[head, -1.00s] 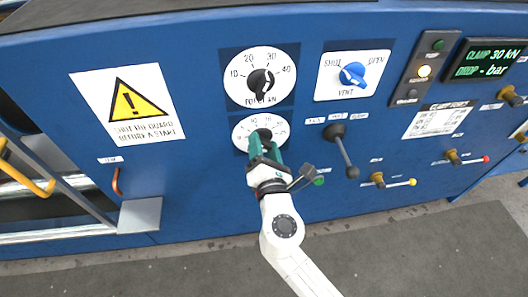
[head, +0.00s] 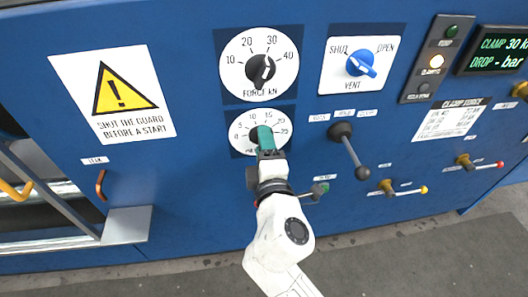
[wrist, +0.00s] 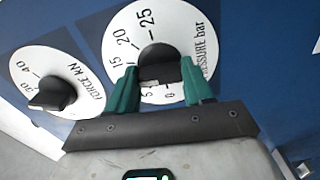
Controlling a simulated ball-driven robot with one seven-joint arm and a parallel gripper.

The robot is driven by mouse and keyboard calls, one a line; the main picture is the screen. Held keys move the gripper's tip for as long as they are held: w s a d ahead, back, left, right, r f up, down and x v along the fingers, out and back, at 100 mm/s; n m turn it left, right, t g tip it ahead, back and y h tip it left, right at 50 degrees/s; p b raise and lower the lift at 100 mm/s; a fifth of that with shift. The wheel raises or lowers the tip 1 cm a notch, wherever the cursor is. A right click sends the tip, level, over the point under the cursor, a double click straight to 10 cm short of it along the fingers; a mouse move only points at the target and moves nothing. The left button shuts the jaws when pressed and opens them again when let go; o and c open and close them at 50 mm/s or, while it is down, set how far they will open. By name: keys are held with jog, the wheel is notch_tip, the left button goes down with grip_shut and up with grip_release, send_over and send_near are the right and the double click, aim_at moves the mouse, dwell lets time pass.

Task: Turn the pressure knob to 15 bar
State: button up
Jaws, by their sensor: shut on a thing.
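The pressure knob (wrist: 160,62) is black and sits in the middle of a round white dial (head: 240,131) below the force dial. In the wrist view its scale reads 0 to 25 with "PRESSURE bar". My gripper (head: 264,138) reaches the dial from below. In the wrist view my gripper (wrist: 158,85) has its two green fingers on either side of the knob, shut on it. In the head view the fingers hide most of the knob, and I cannot tell which number it points to.
The force knob (head: 261,70) is just above. A blue vent knob (head: 361,63) is at the upper right. A lever with a dark ball end (head: 362,173) stands right of my gripper. A bracket (head: 127,225) juts out at the lower left. A display (head: 495,52) reads "CLAMP 30 kN, DROP - bar".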

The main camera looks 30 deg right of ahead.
jog(key=shift+f+m+b, duration=0.15)
jog(key=shift+m+b, duration=0.5)
jog(key=shift+m, duration=0.55)
jog(key=o, duration=1)
jog(key=shift+o, duration=0.2)
jog(key=v, duration=1)
jog(key=shift+s, duration=0.4)
